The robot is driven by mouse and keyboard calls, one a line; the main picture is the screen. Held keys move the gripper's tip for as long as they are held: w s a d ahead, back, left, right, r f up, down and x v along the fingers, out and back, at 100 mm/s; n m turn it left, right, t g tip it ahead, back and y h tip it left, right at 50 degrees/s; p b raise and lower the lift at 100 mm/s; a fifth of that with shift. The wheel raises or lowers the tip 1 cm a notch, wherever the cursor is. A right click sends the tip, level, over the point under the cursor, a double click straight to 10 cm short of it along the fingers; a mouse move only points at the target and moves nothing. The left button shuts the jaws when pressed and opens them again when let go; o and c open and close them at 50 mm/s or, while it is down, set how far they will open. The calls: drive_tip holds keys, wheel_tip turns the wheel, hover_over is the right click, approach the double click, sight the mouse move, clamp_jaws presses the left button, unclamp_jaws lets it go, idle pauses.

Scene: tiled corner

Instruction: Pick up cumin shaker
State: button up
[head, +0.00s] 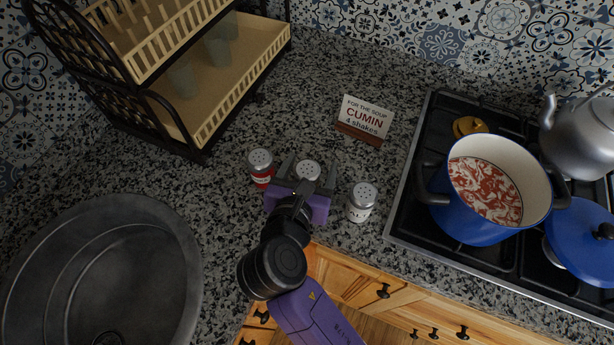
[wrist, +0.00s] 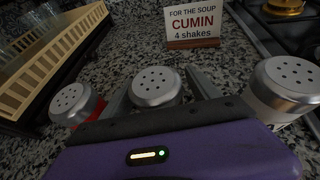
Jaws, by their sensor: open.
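Three shakers with perforated metal tops stand in a row on the speckled counter. The middle shaker (head: 307,170) is between the fingers of my gripper (head: 303,176); its body and label are hidden. In the wrist view its metal top (wrist: 155,86) shows between the two grey fingers (wrist: 161,92). My gripper is open around it. The left shaker (head: 261,167) has a red label. The right shaker (head: 361,201) has a pale label with dark letters, not fully readable. A small sign (head: 364,118) behind them reads "FOR THE SOUP CUMIN 4 shakes".
A blue pot (head: 466,222) with red and white contents sits on the black stove (head: 427,143) at right, near a kettle (head: 582,140) and blue lid (head: 582,245). A two-tier rack (head: 245,75) stands back left. A dark sink (head: 160,262) is front left.

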drive_tip(key=c, duration=1.4)
drive_tip(key=shift+c, duration=0.6)
drive_tip(key=shift+r, duration=0.15)
